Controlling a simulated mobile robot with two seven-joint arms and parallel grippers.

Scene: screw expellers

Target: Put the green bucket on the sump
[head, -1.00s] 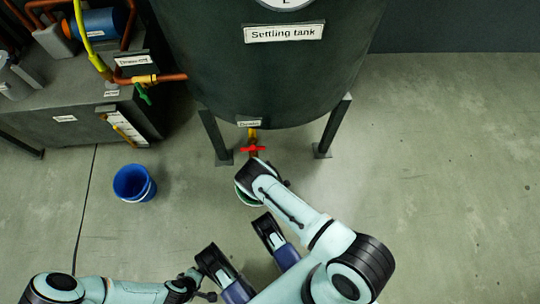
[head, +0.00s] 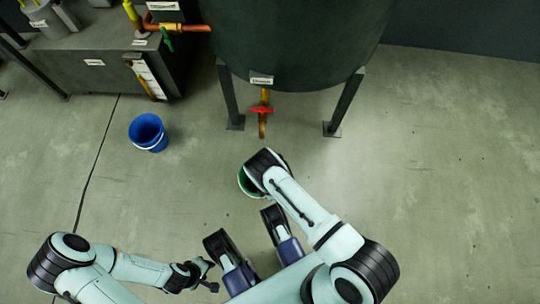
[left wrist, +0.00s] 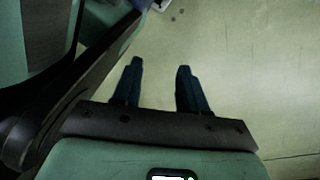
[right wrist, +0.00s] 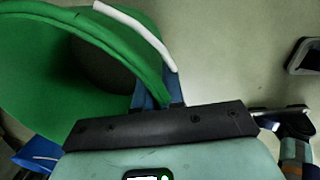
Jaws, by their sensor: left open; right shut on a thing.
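The green bucket (head: 246,182) is mostly hidden under my right wrist in the head view, in front of the settling tank's drain. In the right wrist view the bucket (right wrist: 40,75) is large, with a white handle (right wrist: 135,30). My right gripper (right wrist: 158,92) is shut on it at its rim or handle; exactly where, I cannot tell. My left gripper (head: 208,276) is open and empty, low and left of the bucket; its two fingers (left wrist: 160,70) show apart over bare floor. No readable label says sump; a dark grey box (head: 110,65) with labels stands upper left.
The settling tank (head: 295,45) stands on legs at the back, with a red-handled drain tap (head: 262,111). A blue bucket (head: 148,133) stands on the floor left of it. A dark cable runs along the floor at left. The floor at right is clear.

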